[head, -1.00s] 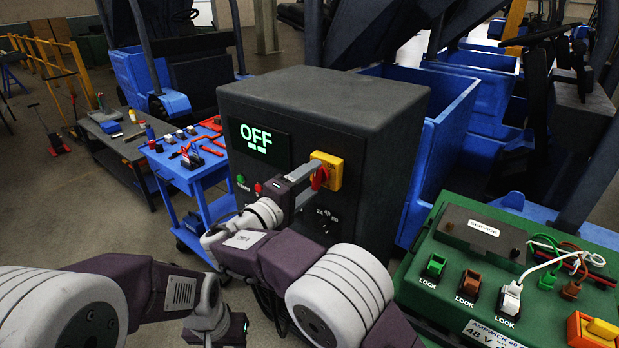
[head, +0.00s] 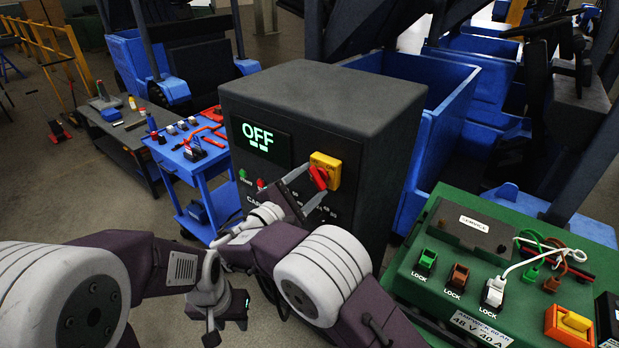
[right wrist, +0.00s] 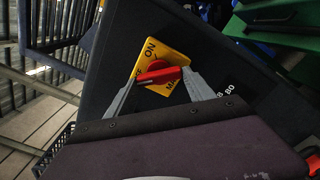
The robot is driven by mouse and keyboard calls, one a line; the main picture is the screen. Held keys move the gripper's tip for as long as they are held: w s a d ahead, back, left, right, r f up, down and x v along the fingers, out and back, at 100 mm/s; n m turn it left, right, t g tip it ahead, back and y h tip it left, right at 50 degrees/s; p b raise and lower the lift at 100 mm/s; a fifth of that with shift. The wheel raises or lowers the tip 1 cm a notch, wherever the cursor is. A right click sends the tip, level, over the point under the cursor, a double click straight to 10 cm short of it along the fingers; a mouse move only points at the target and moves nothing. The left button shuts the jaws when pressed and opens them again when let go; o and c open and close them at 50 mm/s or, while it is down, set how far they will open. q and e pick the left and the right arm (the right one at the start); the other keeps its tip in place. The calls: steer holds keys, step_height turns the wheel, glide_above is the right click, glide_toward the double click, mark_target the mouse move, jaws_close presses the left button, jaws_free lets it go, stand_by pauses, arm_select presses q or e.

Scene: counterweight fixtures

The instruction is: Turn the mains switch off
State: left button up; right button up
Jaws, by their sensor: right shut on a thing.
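The mains switch is a red knob (head: 319,178) on a yellow plate (head: 327,164) on the front of a dark cabinet (head: 330,95). The cabinet's display (head: 258,138) reads OFF in green. In the right wrist view the red knob (right wrist: 159,75) lies nearly crosswise on its yellow plate (right wrist: 152,52); ON shows at the upper edge, other lettering is partly hidden. My right gripper (right wrist: 158,93) has a grey finger on either side of the knob and is shut on it. My left gripper (head: 226,312) hangs low in front of the cabinet, away from the switch; its jaws are unclear.
A green bench panel (head: 430,292) with lock sockets and cables stands at the right. A blue trolley (head: 195,180) with red tools is left of the cabinet, beside a grey bench (head: 130,138). Blue bins (head: 447,125) stand behind. Open floor lies at the left.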

steer(key=shift+n, duration=0.5)
steer(key=o, duration=1.4)
steer(key=shift+f, duration=0.1)
